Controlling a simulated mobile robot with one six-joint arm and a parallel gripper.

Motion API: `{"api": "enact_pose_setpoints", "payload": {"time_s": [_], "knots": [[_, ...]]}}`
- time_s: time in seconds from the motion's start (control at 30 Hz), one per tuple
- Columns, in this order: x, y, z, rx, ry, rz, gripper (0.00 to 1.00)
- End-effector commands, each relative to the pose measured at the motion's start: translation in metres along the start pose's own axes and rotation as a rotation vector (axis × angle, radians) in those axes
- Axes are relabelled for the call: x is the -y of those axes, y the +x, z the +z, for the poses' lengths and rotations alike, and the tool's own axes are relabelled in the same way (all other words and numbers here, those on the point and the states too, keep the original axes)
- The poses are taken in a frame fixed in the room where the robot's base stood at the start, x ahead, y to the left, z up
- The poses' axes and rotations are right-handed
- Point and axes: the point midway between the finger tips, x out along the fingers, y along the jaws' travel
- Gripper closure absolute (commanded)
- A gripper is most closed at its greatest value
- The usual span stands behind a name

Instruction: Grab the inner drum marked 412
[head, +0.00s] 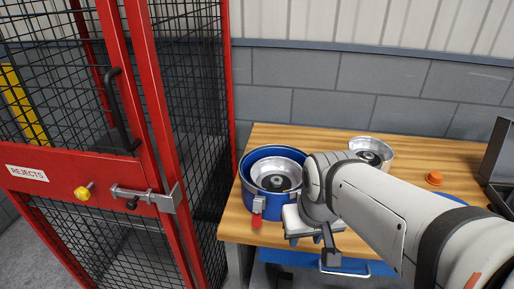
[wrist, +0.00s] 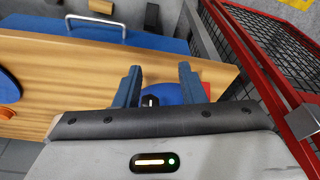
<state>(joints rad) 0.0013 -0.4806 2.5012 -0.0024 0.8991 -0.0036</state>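A silver metal drum (head: 290,165) with a dark hub sits inside a round blue housing (head: 247,181) at the bench's left end. A second silver drum (head: 386,146) stands farther back, partly hidden behind my arm. No 412 mark is readable on either. My gripper (head: 305,242) is at the front right of the blue housing, near the bench's front edge. In the wrist view its two blue fingers (wrist: 160,67) stand apart with nothing held between them. A blue rounded part (wrist: 177,96), probably the housing, shows low behind the fingers.
The wooden bench (head: 300,135) carries an orange cap (head: 434,178) at right and a dark open case (head: 502,165) at the far right. A red mesh cage (head: 150,90) labelled REJECTS stands close on the left. A small red item (head: 257,222) lies before the housing.

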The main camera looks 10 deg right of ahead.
Motion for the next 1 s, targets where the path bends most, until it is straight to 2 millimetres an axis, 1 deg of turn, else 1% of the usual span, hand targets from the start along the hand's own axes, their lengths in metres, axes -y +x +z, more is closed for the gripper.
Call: {"api": "enact_pose_setpoints", "payload": {"time_s": [0.07,0.17,0.27,0.3,0.33,0.37,0.4,0.47,0.5,0.57,0.6,0.67,0.7,0.8,0.9,1.0], "knots": [[0.0,0.0,0.0,0.0,0.0,0.0,0.62],[0.0,-0.001,-0.004,0.003,-0.008,-0.001,0.54],[0.0,-0.005,-0.02,0.011,-0.041,-0.005,0.46],[-0.008,-0.007,-0.031,0.016,-0.074,-0.011,0.42],[-0.01,-0.008,-0.041,0.02,-0.094,-0.013,0.4],[-0.011,-0.009,-0.051,0.026,-0.117,-0.016,0.39],[-0.011,-0.01,-0.067,0.033,-0.15,-0.021,0.39],[-0.012,-0.009,-0.093,0.044,-0.206,-0.03,0.39],[-0.013,-0.008,-0.111,0.051,-0.246,-0.036,0.39],[-0.013,-0.003,-0.137,0.061,-0.307,-0.046,0.39],[-0.014,0.001,-0.154,0.067,-0.346,-0.053,0.39],[-0.016,0.009,-0.178,0.075,-0.404,-0.063,0.39],[-0.016,0.015,-0.193,0.078,-0.441,-0.071,0.39],[-0.019,0.031,-0.225,0.088,-0.524,-0.088,0.39],[-0.021,0.046,-0.247,0.094,-0.588,-0.102,0.39],[-0.022,0.058,-0.262,0.096,-0.631,-0.111,0.39]]}}
